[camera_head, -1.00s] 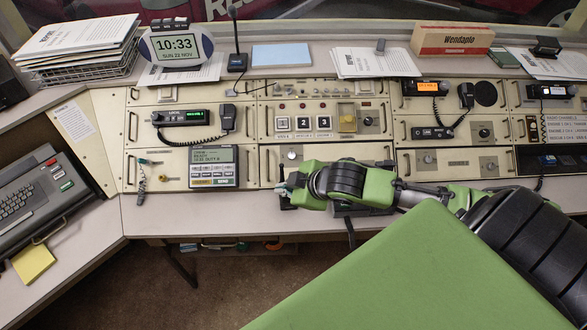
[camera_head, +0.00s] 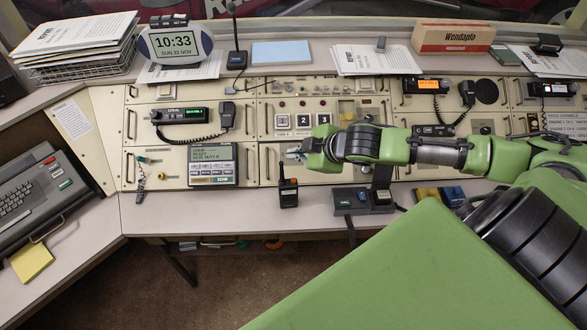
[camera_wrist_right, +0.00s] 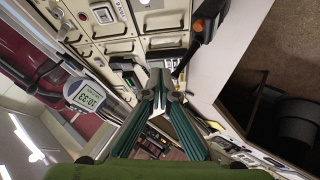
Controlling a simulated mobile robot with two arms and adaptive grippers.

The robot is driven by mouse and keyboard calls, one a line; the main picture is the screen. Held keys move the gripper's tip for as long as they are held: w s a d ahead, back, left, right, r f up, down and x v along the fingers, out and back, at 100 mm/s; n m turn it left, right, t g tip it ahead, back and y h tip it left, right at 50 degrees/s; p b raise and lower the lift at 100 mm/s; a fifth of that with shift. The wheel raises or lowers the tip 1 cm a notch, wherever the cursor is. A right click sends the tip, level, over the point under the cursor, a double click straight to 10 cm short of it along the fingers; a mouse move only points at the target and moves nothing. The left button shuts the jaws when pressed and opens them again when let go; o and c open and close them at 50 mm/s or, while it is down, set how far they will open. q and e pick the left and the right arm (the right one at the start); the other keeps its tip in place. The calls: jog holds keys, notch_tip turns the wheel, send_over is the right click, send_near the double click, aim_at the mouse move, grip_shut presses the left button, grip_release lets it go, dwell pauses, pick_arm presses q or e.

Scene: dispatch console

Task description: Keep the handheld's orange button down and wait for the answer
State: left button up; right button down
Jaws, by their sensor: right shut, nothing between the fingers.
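The handheld (camera_head: 288,193) is a small black radio with a stub antenna. It stands on the desk's front ledge, below the middle console panels, with a small orange spot near its top. In the right wrist view the handheld (camera_wrist_right: 207,28) shows at the upper right, with orange on its side. My right gripper (camera_head: 296,154) is shut and empty. In the head view it appears just above the handheld, in front of the console face, apart from the orange button. In the right wrist view the closed fingertips (camera_wrist_right: 161,77) point at the console. My left gripper is not in view.
A black dock with buttons (camera_head: 362,200) stands to the right of the handheld, under my right forearm. A grey message unit with a screen (camera_head: 212,165) is to the left. The ledge between is clear. A digital clock (camera_head: 175,44) stands on the upper shelf.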

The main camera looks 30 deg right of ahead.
jog(key=b, duration=0.6)
send_over(295, 182)
notch_tip(295, 182, down, 6)
jog(key=shift+f, duration=1.1)
jog(key=shift+f, duration=0.3)
